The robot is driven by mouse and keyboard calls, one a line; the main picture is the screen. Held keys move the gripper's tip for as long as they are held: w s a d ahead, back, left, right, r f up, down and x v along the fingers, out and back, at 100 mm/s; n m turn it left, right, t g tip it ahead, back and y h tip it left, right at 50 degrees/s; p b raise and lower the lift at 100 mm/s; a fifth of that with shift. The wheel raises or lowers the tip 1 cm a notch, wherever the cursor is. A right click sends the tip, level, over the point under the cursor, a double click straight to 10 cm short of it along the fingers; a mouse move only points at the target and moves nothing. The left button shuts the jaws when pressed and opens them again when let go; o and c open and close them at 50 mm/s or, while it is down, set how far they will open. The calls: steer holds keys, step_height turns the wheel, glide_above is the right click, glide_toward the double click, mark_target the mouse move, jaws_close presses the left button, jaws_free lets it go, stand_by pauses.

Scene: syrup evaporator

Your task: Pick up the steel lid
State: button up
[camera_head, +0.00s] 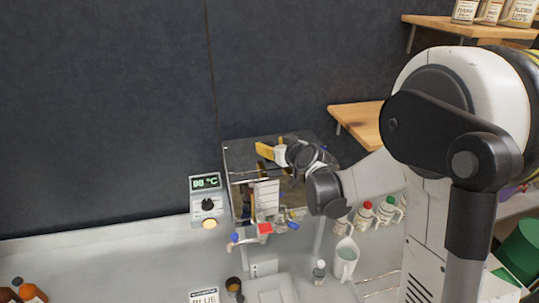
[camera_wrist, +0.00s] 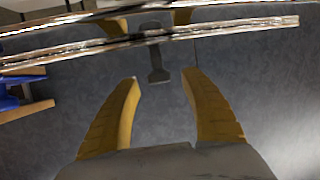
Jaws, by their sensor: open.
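The steel lid seems to be the shiny, dark-reflecting top (camera_head: 240,156) of the evaporator in the head view, partly hidden by my gripper. My gripper (camera_head: 284,154) is over that top, its yellow fingers apart. In the wrist view my gripper (camera_wrist: 160,85) is open and empty, with a finger on each side. A bright steel edge (camera_wrist: 225,29) crosses beyond the fingertips; I cannot tell whether it belongs to the lid or the pan. A small dark T-shaped piece (camera_wrist: 157,62) shows between the fingertips, beneath that edge. Contact cannot be told.
A temperature display box (camera_head: 207,200) stands left of the evaporator. Valves with blue and red handles (camera_head: 263,230) are at its front. A white jug (camera_head: 345,259), a small bottle (camera_head: 319,273) and several capped jugs stand to the right. A wooden shelf (camera_head: 360,123) is behind. The left counter is mostly clear.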

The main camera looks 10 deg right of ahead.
steer(key=shift+x, duration=0.85)
steer(key=shift+s, duration=0.1)
jaws_close()
steer(key=shift+r, duration=0.1)
